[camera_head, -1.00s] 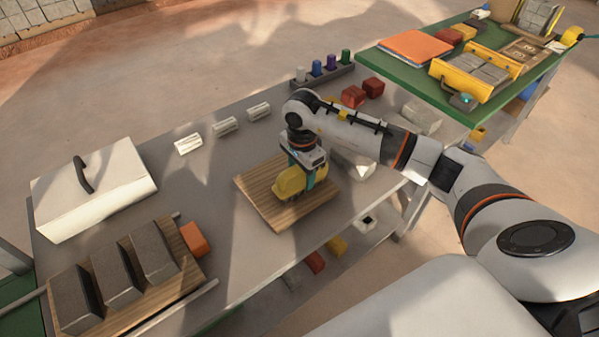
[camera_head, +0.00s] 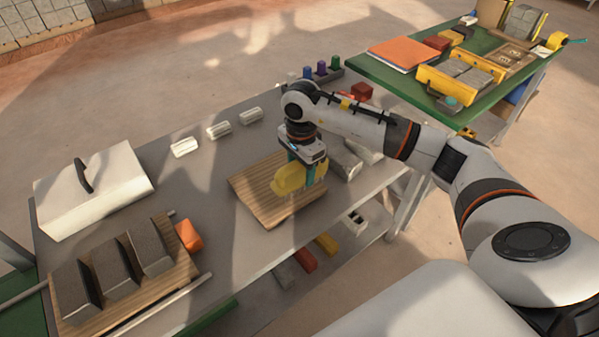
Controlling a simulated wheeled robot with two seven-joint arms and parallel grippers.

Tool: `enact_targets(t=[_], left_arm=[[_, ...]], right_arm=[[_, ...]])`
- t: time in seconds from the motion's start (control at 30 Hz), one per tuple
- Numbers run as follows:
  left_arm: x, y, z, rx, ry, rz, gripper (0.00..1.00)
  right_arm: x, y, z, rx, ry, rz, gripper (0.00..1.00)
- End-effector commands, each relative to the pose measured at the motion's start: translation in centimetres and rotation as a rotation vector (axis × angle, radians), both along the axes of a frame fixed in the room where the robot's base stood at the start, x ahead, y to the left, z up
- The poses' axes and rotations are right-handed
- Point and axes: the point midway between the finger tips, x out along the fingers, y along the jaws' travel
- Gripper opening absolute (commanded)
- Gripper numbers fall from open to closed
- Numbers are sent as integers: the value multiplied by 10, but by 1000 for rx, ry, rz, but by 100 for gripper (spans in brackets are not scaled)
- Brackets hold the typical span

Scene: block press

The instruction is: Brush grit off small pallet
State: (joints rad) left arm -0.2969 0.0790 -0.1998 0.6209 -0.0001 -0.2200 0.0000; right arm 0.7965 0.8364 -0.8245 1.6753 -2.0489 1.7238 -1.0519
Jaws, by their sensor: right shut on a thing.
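The small wooden pallet (camera_head: 256,197) lies on the grey table near its middle. My right gripper (camera_head: 303,176) is shut on a yellow brush (camera_head: 288,178) and holds it over the right part of the pallet. Whether the brush touches the boards cannot be made out, and its lower side is hidden. No grit can be made out on the boards at this size. My left gripper is not in view.
A larger board (camera_head: 180,263) with several grey blocks stands at the left, beside an orange block (camera_head: 189,236). A white box with a black handle (camera_head: 95,190) is behind it. Several white pieces (camera_head: 220,131) lie at the back. A green table (camera_head: 400,78) stands at the right.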

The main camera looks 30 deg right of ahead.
Motion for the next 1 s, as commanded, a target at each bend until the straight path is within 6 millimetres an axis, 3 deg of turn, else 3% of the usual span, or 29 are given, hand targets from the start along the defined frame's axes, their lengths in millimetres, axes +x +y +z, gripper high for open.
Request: enact_targets(t=[0.3, 1.0], left_arm=[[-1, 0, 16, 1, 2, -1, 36], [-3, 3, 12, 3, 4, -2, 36]], right_arm=[[0, -5, 28, -1, 0, -8, 31], [1, -4, 27, 0, -1, 3, 31]])
